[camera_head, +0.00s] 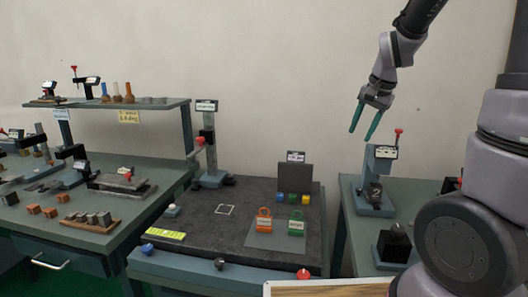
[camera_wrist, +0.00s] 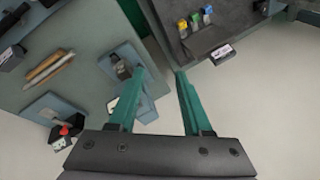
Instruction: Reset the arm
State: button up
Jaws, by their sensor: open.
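My gripper (camera_head: 367,121) hangs high at the right in the head view, its green fingers apart and pointing down. It is empty and in the air, above and behind the right-hand bench. In the wrist view my gripper (camera_wrist: 160,85) also shows both fingers spread with nothing between them. Below it, pale floor and the edge of a bench show.
A device with a red knob (camera_head: 398,133) stands on the right bench below my gripper. The left bench (camera_head: 150,172) holds several fixtures under a shelf (camera_head: 160,104).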

jog(key=s+a+r+n+t, duration=0.1)
jog(key=s+r+n, duration=0.1)
jog(key=s+r, duration=0.3)
jog(key=s+a+r+n+t, duration=0.2)
jog(key=s+r, duration=0.4)
jog(key=s, duration=0.6)
jog(key=shift+s+a+r+n+y, duration=0.15)
jog(key=shift+s+n+y, duration=0.15)
jog(key=shift+s, duration=0.1)
